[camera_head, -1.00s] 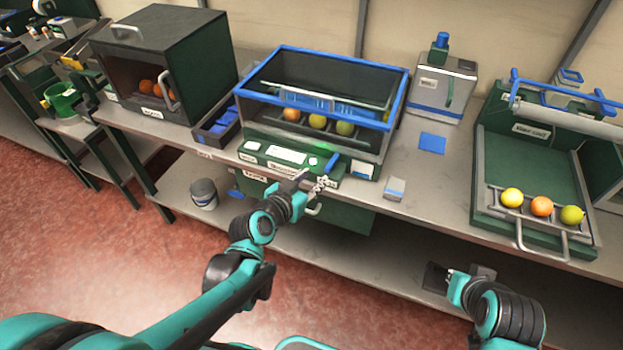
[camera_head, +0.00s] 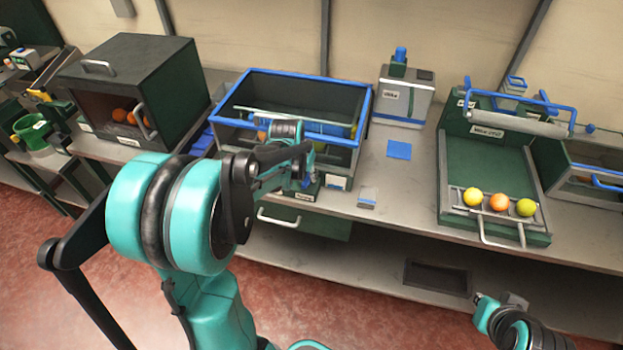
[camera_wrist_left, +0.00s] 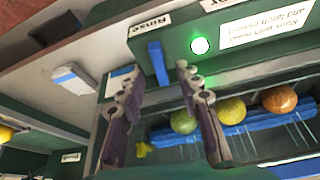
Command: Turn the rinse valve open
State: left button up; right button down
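The rinse valve is a blue lever (camera_wrist_left: 158,62) next to a label reading "Rinse" (camera_wrist_left: 150,25) on the green front panel of the washer. In the left wrist view my left gripper (camera_wrist_left: 156,79) is open, its two fingers apart with the lever's end between and just beyond their tips. I cannot tell whether either finger touches it. In the head view my left gripper (camera_head: 303,176) is at the washer's front right, and my arm hides most of the panel and lever. My right gripper (camera_head: 500,301) is low at the bottom right, away from the valve; its fingers are unclear.
The blue-rimmed washer tank (camera_head: 364,112) holds several fruits on rollers. A glowing green light (camera_wrist_left: 200,45) is beside the lever. A small grey-and-blue block (camera_head: 367,197) lies on the counter to the right. A green tray station (camera_head: 470,165) with three fruits stands farther right.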

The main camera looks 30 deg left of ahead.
aim_at(307, 178)
pick_arm(q)
jog(key=shift+b+x, duration=0.5)
jog(key=shift+x, duration=1.35)
jog(key=shift+c, duration=0.2)
grip_shut()
jog(key=shift+n+y, duration=0.3)
jog(key=shift+n, duration=0.5)
jog(key=shift+o, duration=0.2)
grip_release()
